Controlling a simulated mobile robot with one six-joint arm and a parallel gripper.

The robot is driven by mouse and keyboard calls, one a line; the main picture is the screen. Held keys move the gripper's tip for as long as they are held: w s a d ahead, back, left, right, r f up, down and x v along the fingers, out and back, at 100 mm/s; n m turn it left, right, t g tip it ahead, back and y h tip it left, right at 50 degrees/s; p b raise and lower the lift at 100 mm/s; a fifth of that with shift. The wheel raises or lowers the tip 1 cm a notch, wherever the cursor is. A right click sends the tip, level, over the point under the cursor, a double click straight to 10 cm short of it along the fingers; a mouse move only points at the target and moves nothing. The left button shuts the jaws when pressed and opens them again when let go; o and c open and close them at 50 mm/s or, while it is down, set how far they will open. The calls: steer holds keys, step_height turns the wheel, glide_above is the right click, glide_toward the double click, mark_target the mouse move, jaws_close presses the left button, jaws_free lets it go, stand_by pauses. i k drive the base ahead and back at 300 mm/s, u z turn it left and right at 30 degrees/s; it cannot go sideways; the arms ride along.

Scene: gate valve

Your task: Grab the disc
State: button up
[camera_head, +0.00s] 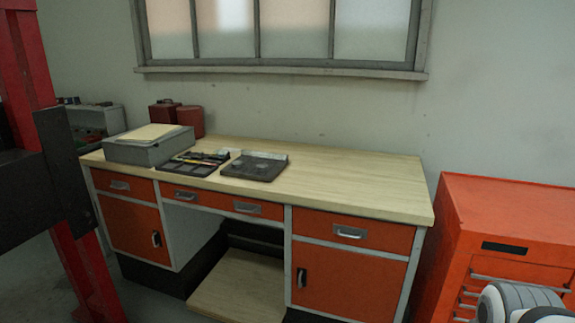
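A dark flat tray (270,173) lies on the wooden workbench (345,178), near its front edge and left of the middle. Small grey parts, some roundish, lie on it. They are too small for me to tell whether one is the disc. My gripper does not show. Only a grey and white rounded part, which looks like my arm, shows at the bottom right corner, far from the tray.
Left of the tray lie a black compartment tray (185,170) with tools and a grey box (150,150). The bench's right half is clear. An orange tool cabinet (500,215) stands at right, a red post (88,272) at left. A window is behind.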

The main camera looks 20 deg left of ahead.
mark_target(235, 164)
steer(key=k, duration=1.25)
steer(key=u, duration=0.8)
steer(key=i, duration=1.05)
steer(key=u, duration=0.9)
steer(key=i, duration=1.85)
steer(key=z, duration=0.45)
steer(key=i, duration=1.3)
steer(key=z, duration=0.9)
steer(key=i, duration=0.3)
steer(key=z, duration=0.3)
steer(key=k, duration=0.75)
steer(key=z, duration=0.15)
